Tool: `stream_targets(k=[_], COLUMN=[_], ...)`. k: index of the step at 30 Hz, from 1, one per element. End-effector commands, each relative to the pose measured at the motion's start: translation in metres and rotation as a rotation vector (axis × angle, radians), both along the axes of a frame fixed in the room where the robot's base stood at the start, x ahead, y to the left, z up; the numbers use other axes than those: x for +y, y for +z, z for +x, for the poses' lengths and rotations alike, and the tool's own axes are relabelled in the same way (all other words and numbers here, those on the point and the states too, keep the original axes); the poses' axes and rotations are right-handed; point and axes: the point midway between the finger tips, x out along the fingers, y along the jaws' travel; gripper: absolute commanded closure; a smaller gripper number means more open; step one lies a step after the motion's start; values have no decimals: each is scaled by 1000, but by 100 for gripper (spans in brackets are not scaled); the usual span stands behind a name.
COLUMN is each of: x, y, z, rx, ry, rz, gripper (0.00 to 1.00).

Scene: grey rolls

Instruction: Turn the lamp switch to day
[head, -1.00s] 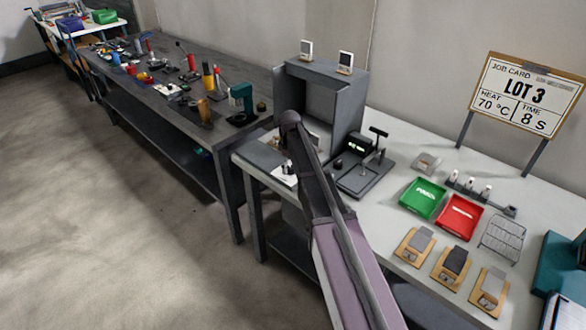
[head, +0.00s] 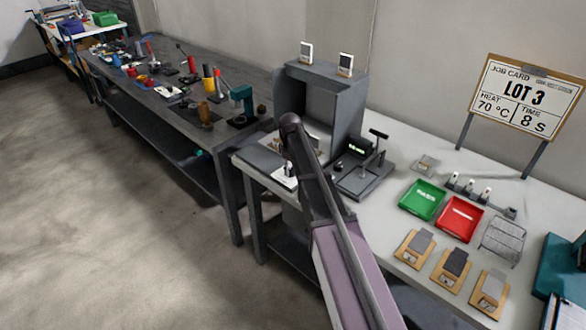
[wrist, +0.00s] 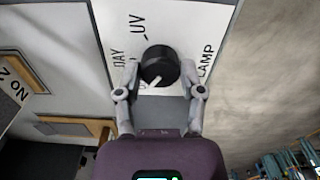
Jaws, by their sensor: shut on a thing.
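In the wrist view the lamp switch (wrist: 158,64) is a round black knob on a white plate (wrist: 182,24) lettered UV, LAMP and, partly hidden at the left, DAY. A white pointer mark on the knob's lower edge slants to the lower left in this view. My gripper (wrist: 159,80) has one finger on each side of the knob and is shut on it. In the head view the grey booth (head: 352,112) stands at the left end of the white bench, and its inside looks lit. My arm hides part of the booth front, and I cannot make out the switch there.
Several wooden blocks with grey pieces lie in front. A cluttered dark table (head: 160,75) extends left. The floor is clear.

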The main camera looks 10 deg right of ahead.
Motion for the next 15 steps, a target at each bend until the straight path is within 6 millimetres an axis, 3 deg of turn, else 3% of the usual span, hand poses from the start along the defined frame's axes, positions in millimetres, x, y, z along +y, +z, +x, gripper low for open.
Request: stream_targets(k=[15], x=[1], y=[0], z=[5], rx=[-9], ry=[-355], rz=[3], gripper=[97])
